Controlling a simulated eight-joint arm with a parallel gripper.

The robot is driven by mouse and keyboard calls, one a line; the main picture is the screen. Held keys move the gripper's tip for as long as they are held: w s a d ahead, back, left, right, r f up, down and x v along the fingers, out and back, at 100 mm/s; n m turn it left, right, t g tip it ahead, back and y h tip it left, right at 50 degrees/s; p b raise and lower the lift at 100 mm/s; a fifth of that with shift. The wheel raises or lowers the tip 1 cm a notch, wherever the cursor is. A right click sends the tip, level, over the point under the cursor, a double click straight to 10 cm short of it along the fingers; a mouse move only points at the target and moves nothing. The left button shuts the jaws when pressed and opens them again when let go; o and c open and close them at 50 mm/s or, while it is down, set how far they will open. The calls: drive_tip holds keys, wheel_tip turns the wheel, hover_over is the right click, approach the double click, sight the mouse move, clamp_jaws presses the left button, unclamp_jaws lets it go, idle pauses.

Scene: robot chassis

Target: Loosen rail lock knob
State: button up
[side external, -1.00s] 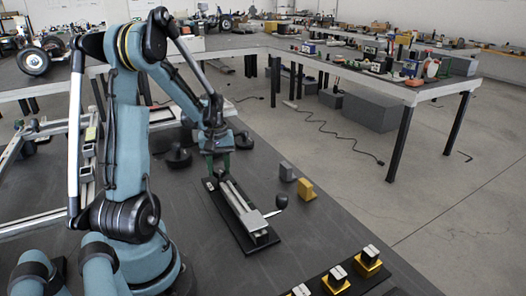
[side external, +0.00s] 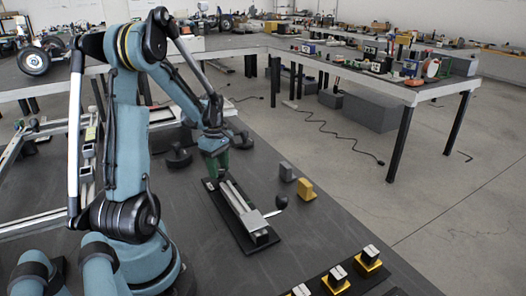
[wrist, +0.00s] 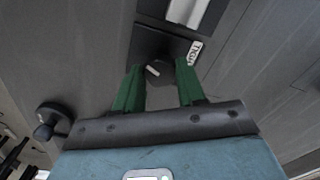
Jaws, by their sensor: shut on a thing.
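The rail lock knob (wrist: 158,73) is a dark, faceted knob with a light mark on top, in the wrist view. It sits on a black base plate (wrist: 145,42) near the end of a silver rail (wrist: 187,10). My gripper (wrist: 160,76) has its green fingers on both sides of the knob, shut on it. In the side view my gripper (side external: 216,177) is down at the far end of the rail (side external: 241,207), and the knob is hidden there by the fingers.
A lever with a black ball (side external: 281,202) sticks out at the rail's near end. A grey block (side external: 286,171) and a yellow block (side external: 306,189) stand to the right. Dark round-based pieces (side external: 178,157) stand behind. Yellow-based pieces (side external: 368,259) line the front right.

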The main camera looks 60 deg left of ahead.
sight(219, 170)
drive_tip(key=shift+n, duration=0.4)
drive_tip(key=o, duration=1.1)
drive_tip(key=shift+c, duration=0.2)
wheel_tip(219, 170, up, 12)
